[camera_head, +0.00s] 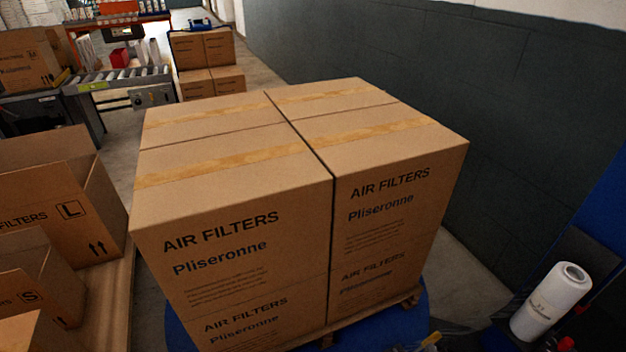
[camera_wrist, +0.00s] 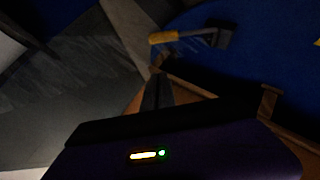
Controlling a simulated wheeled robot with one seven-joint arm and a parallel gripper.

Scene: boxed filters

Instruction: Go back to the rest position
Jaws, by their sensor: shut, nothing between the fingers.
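My gripper (camera_wrist: 157,92) shows in the wrist view with its dark fingers together and nothing between them. Its dark body with small yellow and green lights fills the bottom of that view. The fingers show against wooden pallet edges and a blue surface (camera_wrist: 285,55). I cannot tell how far above them they are.
Stacked air filter cartons (camera_head: 240,215) stand on a wooden pallet (camera_head: 408,301) at the centre. Open cartons (camera_head: 45,195) are at left. A white film roll (camera_head: 552,302) stands at lower right. A yellow-handled tool (camera_wrist: 165,37) lies on the blue surface. A dark wall (camera_head: 540,100) bounds the right.

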